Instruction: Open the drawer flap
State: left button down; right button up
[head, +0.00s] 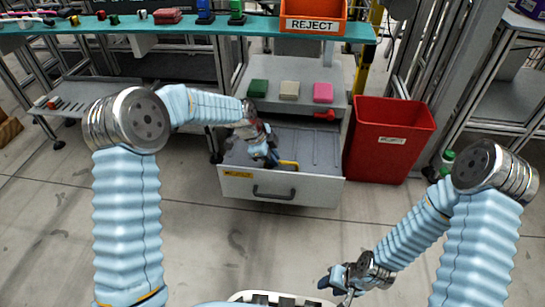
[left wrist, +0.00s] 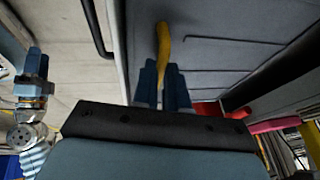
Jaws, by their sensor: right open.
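The grey drawer (head: 322,184) is pulled out below the work surface, with a dark handle (head: 273,192) on its front. A flat grey panel (head: 315,143) with thin lines shows inside it; it also shows in the left wrist view (left wrist: 225,25). A yellow handle (head: 289,165) lies on the panel near the drawer front. My left gripper (head: 272,160) reaches down into the drawer. In the left wrist view, its blue fingers (left wrist: 161,88) are close together on either side of the yellow handle (left wrist: 162,42). My right gripper (head: 342,283) is open and empty over the floor at lower right.
Green (head: 258,88), cream (head: 290,90) and pink (head: 323,92) blocks lie on the shelf above the drawer. A red bin (head: 390,140) stands right of it. An orange reject bin (head: 312,14) sits on the teal bench (head: 255,29). Floor before the drawer is clear.

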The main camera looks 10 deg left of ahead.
pick_arm(q)
jog(key=shift+r, duration=0.1)
dwell(0.3)
jog(key=w+r+p, duration=0.7)
jog(key=r+p, duration=0.1)
jog(key=r, duration=0.3)
jog(key=shift+w+r+p, duration=0.2)
jog(key=shift+w+p, duration=0.1)
jog(key=shift+p, duration=0.05)
